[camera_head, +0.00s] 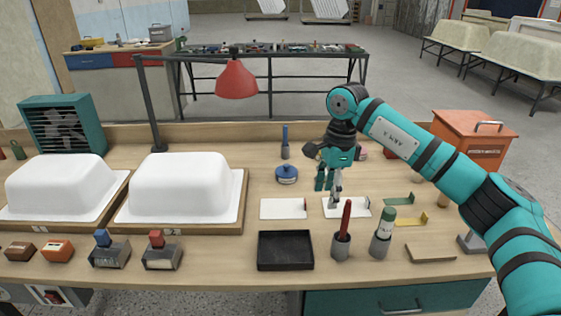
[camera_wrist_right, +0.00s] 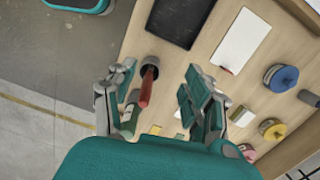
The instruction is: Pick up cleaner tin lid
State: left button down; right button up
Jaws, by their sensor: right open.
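A round blue tin (camera_head: 287,173) with a small knob on its lid stands on the bench, left of my right gripper; I cannot tell for sure that it is the cleaner tin. It also shows at the right of the wrist view (camera_wrist_right: 282,78). A yellow tin (camera_wrist_right: 272,128) and a pink tin (camera_wrist_right: 247,152) show there too; the pink one is partly hidden behind my arm in the head view (camera_head: 361,153). My right gripper (camera_head: 329,191) is open and empty, pointing down above the bench near a white card (camera_head: 338,213). My left gripper is out of view.
A black tray (camera_head: 285,251) lies in front. White tub shells (camera_head: 180,185) fill the left. A red lamp (camera_head: 236,80) overhangs the back.

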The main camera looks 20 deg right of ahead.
aim_at(286, 171)
jog(key=i, duration=1.2)
